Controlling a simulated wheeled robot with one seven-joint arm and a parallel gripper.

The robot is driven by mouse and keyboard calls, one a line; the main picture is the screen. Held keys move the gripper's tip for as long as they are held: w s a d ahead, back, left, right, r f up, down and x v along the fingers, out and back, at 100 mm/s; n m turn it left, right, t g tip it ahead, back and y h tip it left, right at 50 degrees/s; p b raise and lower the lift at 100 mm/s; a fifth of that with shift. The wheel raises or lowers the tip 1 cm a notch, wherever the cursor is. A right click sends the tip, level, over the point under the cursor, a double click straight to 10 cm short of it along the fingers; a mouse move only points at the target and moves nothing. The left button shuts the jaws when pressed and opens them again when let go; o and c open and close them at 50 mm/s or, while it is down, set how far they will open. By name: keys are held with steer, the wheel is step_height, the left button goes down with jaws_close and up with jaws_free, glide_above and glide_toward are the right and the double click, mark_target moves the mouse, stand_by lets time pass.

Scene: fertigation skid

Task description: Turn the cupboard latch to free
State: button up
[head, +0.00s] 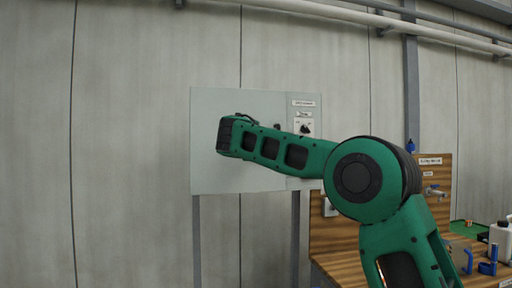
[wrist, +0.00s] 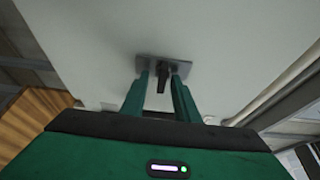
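The latch is a short dark handle (wrist: 162,79) on a grey plate (wrist: 150,62), fixed to a pale panel (wrist: 225,45) in the wrist view. My gripper (wrist: 160,84) has its two green fingers apart, one on each side of the handle. Small gaps seem to show beside the handle, but I cannot tell whether either finger touches it. In the head view my arm reaches across the pale grey cupboard (head: 215,180). There the fingers and the latch are hidden behind my arm.
A labelled strip with a dark rotary switch (head: 305,128) is on the cupboard's right side. A wooden bench (head: 345,268) with a backboard (head: 435,170), blue fittings (head: 488,262) and a white container (head: 500,238) stands to the right. The wall at left is clear.

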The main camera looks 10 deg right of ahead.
steer(key=v, duration=1)
steer(key=shift+s, duration=0.2)
steer(key=s+d+f+n+g, duration=0.35)
steer(key=s+d+f, duration=0.35)
steer(key=d+f, duration=0.3)
steer(key=s+d+f+n+g, duration=0.35)
steer(key=s+d+f, duration=0.25)
steer(key=d+f, duration=0.3)
steer(key=s+d+f+n+g+y, duration=0.1)
steer(key=s+d+f+n+g, duration=0.15)
steer(key=s+f, duration=0.45)
steer(key=s+d+f+n+g+y, duration=0.1)
steer(key=s+d+f+n+g, duration=0.1)
steer(key=s+d+f, duration=0.5)
steer(key=s+a+f+n+g+y, duration=0.1)
steer(key=s+f, duration=0.3)
steer(key=s, duration=0.5)
steer(key=s+a+f+n+g+y, duration=0.2)
steer(key=s+a+f, duration=0.1)
steer(key=s, duration=0.6)
steer(key=s+a+f+n+g+y, duration=0.1)
steer(key=s+a+f+g+y, duration=0.1)
steer(key=s+f, duration=0.3)
steer(key=s+a, duration=0.1)
steer(key=s, duration=0.2)
steer(key=shift+s+f+n, duration=0.2)
steer(key=shift+s+n, duration=0.15)
steer(key=shift+s, duration=0.05)
